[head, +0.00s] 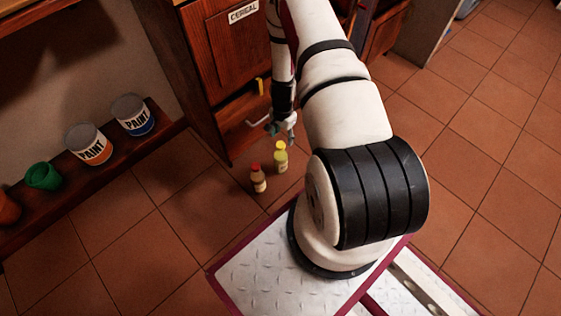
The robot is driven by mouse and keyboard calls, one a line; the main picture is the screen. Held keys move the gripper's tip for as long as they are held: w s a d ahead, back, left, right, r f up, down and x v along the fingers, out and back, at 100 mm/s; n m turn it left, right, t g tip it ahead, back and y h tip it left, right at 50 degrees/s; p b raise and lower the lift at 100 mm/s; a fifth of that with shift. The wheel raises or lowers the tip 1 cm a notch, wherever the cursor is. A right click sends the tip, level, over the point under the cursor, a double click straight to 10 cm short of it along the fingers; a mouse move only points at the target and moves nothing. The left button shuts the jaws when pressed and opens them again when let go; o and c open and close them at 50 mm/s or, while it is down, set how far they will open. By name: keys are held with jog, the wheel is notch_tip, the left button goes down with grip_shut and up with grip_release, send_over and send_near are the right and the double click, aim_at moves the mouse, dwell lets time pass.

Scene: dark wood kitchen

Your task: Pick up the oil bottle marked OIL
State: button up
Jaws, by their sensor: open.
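Two small bottles stand upright close together, seemingly on the tiled floor. One bottle has a yellow cap and a yellowish body (281,159). The other bottle has a red cap and a pale label (258,180), and stands to its left and nearer to me. Their labels are too small to read, so I cannot tell which is marked OIL. My gripper (285,134) hangs just above and beyond the yellow-capped bottle in the picture. It is open and seems empty. I cannot tell the exact gap between its fingers and the yellow cap.
A wooden cabinet labelled CEREAL (243,12) stands behind the bottles, with an open lower shelf (240,125). Left, a low wooden shelf (115,160) holds two paint cans (88,145) (133,115) and a green cup (43,177). Open tiled floor (480,165) lies right.

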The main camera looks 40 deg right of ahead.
aim_at(281, 144)
jog(key=shift+w+a+f+b, duration=0.15)
jog(key=shift+f+b, duration=0.7)
jog(key=shift+f, duration=1.1)
jog(key=shift+w+f+b, duration=0.25)
jog(key=shift+f+b, duration=0.6)
jog(key=shift+f, duration=1.1)
jog(key=shift+c, duration=0.3)
jog(key=shift+r, duration=0.1)
grip_shut()
